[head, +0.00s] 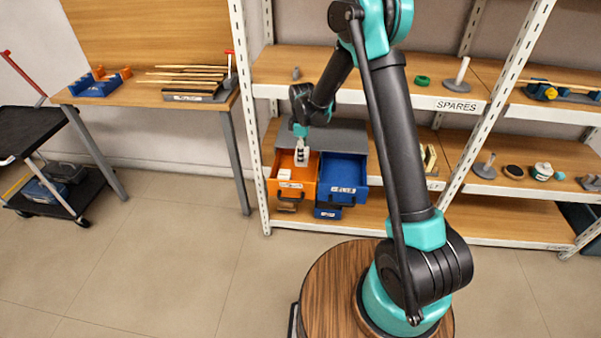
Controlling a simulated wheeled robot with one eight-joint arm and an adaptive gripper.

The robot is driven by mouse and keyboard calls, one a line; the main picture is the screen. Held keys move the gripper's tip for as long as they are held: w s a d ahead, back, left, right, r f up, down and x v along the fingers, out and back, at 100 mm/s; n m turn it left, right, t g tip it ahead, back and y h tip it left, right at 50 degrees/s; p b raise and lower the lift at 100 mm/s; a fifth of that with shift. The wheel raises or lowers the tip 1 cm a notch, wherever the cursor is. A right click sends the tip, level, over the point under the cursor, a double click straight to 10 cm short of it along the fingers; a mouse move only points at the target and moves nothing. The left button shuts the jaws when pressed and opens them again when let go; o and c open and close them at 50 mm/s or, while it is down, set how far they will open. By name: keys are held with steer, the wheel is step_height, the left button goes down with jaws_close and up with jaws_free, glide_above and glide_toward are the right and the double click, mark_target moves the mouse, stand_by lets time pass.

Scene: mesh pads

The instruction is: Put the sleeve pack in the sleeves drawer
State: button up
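My gripper (301,160) points down over the right part of an open orange drawer (292,197) on the shelf rack. The gripper is small here, and I cannot tell whether it is open, shut or holding something. A small white block (284,173) is in the orange drawer, left of the gripper; it may be the sleeve pack, but I cannot tell. An open blue drawer (342,193) is to the right of the orange one, and its visible inside looks empty. Both drawers have white labels too small to read.
A dark grey cabinet top (345,136) is behind the drawers. A lower blue drawer (327,212) is below. The shelf labelled SPARES (456,105) is at right. A wooden table (150,96) and a black cart (30,130) stand at left. The floor in front is clear.

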step_height(320, 180, down, 10)
steer(key=shift+f, duration=0.1)
stand_by(0.4)
steer(key=shift+f, duration=0.1)
steer(key=o, duration=1.2)
steer(key=shift+c, duration=0.2)
step_height(320, 180, up, 12)
steer(key=shift+d+r, duration=0.1)
steer(key=shift+r, duration=0.1)
